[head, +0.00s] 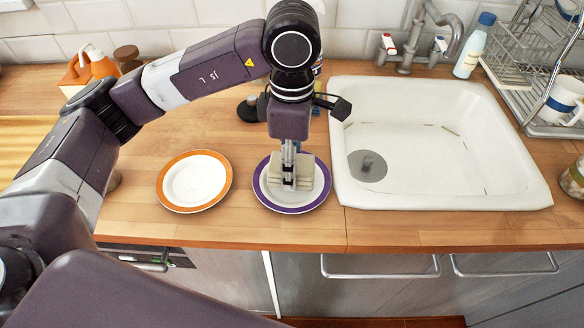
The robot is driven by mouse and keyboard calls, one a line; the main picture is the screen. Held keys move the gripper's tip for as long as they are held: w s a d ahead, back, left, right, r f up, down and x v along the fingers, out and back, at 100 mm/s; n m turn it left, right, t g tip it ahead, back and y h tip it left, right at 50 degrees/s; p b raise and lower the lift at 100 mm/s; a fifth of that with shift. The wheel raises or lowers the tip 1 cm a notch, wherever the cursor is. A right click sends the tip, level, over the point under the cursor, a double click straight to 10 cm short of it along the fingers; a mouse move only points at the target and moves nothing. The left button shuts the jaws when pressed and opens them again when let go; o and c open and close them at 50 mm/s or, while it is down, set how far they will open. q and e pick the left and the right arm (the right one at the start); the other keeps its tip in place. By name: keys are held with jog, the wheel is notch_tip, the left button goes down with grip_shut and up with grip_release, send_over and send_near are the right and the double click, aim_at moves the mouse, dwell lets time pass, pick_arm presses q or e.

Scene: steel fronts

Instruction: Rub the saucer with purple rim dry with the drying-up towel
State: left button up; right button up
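The saucer with purple rim (292,209) lies flat on the wooden counter, just left of the sink. The drying-up towel (308,172), a folded beige cloth, is on the middle of this saucer and hides much of its white centre. My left gripper (289,183) points straight down over the saucer, with its fingers shut on the towel. The towel appears to touch the saucer's surface. My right gripper is not in view.
A saucer with an orange rim (194,182) lies to the left. The white sink (440,145) is at the right, with a tap (405,50) and a bottle (474,45) behind it. A dish rack (530,60) stands at the far right. Dark items stand behind the gripper.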

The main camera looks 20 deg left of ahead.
pick_arm(q)
jog(key=shift+r+p, duration=1.35)
jog(key=shift+r, duration=1.75)
jog(key=shift+s, duration=0.1)
